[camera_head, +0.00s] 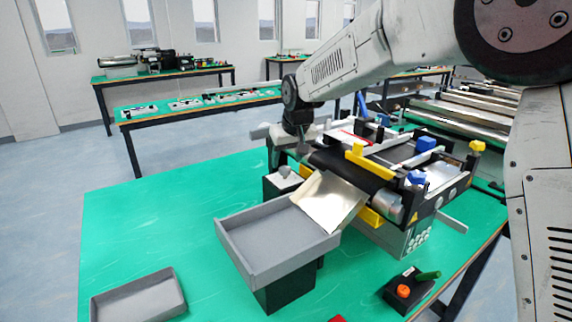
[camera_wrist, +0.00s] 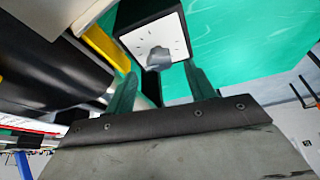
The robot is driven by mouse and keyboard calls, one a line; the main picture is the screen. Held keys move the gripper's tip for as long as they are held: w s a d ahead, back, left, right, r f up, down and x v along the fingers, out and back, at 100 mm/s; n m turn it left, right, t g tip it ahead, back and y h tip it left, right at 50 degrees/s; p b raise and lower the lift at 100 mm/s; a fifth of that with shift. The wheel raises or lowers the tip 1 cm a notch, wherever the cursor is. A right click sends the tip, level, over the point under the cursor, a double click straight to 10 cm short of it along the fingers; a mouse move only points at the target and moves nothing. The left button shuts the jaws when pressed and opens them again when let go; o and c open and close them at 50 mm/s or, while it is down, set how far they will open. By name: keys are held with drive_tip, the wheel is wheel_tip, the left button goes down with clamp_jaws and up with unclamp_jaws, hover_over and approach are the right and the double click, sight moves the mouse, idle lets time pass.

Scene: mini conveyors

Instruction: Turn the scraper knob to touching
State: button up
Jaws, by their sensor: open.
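The scraper knob (camera_wrist: 158,58) is a small grey knob on a white dial face with tick marks, on top of a black box (camera_wrist: 128,14). In the head view the knob (camera_head: 284,171) stands beside the mini conveyor (camera_head: 350,163), behind the grey tray. My gripper (camera_wrist: 159,69) is open, with its two green fingers pointing at the dial. In the wrist view the knob appears between the fingertips, with a gap on each side; I cannot tell the remaining distance. In the head view my gripper (camera_head: 303,150) is dark and small, just above and behind the knob.
A sloping metal chute (camera_head: 331,203) leads from the conveyor to a raised grey tray (camera_head: 262,225). The table's left side is mostly clear.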

sight(286, 167)
drive_tip(key=shift+x, duration=1.45)
drive_tip(key=c, duration=1)
drive_tip(key=shift+o, duration=0.2)
drive_tip(key=shift+n, duration=0.3)
drive_tip(key=n, duration=0.2)
drive_tip(key=n+g+y, duration=0.1)
drive_tip(key=n, duration=0.1)
drive_tip(key=n+y, duration=0.1)
drive_tip(key=n, duration=0.1)
drive_tip(key=shift+w+d+g, duration=0.2)
drive_tip(key=shift+d+g, duration=0.05)
drive_tip(key=shift+g, duration=0.05)
drive_tip(key=n+g, duration=0.1)
drive_tip(key=n, duration=0.2)
drive_tip(key=shift+w+n+y, duration=0.15)
drive_tip(key=shift+n+y, duration=0.15)
drive_tip(key=shift+w+d+n+g, duration=0.15)
drive_tip(key=shift+n+g, duration=0.65)
drive_tip(key=shift+n, duration=1)
